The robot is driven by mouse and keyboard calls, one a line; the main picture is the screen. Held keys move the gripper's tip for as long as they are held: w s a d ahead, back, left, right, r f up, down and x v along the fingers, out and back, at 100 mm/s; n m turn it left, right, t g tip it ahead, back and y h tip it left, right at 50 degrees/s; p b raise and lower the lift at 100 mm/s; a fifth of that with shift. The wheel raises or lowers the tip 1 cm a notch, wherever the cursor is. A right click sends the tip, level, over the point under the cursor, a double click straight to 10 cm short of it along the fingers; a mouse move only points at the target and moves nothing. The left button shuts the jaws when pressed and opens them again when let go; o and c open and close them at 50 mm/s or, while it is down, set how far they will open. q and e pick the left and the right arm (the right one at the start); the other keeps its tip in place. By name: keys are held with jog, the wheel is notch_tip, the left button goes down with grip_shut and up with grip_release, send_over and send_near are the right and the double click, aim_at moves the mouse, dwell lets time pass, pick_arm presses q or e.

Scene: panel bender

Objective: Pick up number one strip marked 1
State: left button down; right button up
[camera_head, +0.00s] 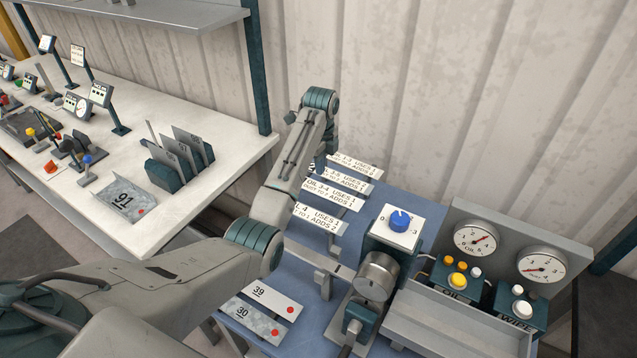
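I cannot make out a strip marked 1. My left arm reaches over the bench's left edge and bends down at its far end. My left gripper (317,166) is small and dark near the back cards, partly hidden by the arm; its fingers are unclear. My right gripper is out of view.
On the left white table, a teal rack (166,178) holds several grey plates, and a plate marked 91 (121,201) lies nearby. A blue knob (400,220), round cylinder (376,276) and gauge panel (506,247) occupy the bench's right side. A corrugated wall stands behind.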

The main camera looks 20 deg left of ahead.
pick_arm(q)
jog(key=shift+w+r, duration=0.4)
jog(key=shift+r, duration=0.15)
jog(key=c, duration=1.8)
grip_release()
jog(key=shift+c, duration=0.2)
jog(key=o, duration=0.7)
jog(key=shift+s+r, duration=0.1)
jog(key=o, duration=0.7)
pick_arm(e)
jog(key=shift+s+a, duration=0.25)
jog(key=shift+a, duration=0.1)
